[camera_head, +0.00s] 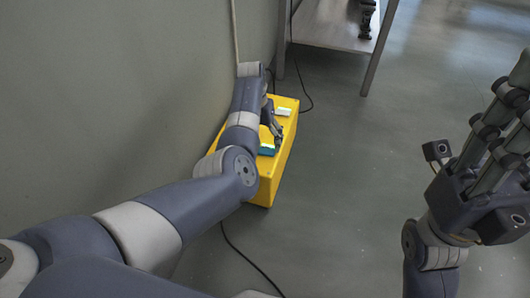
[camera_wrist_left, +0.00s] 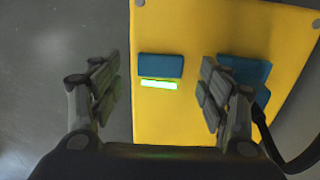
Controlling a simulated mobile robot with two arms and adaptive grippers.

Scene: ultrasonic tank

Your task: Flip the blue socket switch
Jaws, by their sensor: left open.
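A yellow box (camera_head: 262,190) stands on the floor against the wall. In the left wrist view its yellow face (camera_wrist_left: 185,120) carries a flat blue switch (camera_wrist_left: 160,65) with a bright green glowing strip (camera_wrist_left: 158,85) beside it. A blue socket (camera_wrist_left: 250,69) lies to the right, partly behind a finger, with a black cable at it. My left gripper (camera_wrist_left: 157,80) is open, its fingers on either side of the switch, apart from it and empty. In the head view my left gripper (camera_head: 274,125) is over the box. My right gripper (camera_head: 500,115) is raised at the right, away from the box.
A white piece (camera_head: 284,112) sits farther back on the box. Black cables run over the floor (camera_head: 250,262). A table (camera_head: 335,30) with metal legs stands behind the box. The floor to the right of the box is clear.

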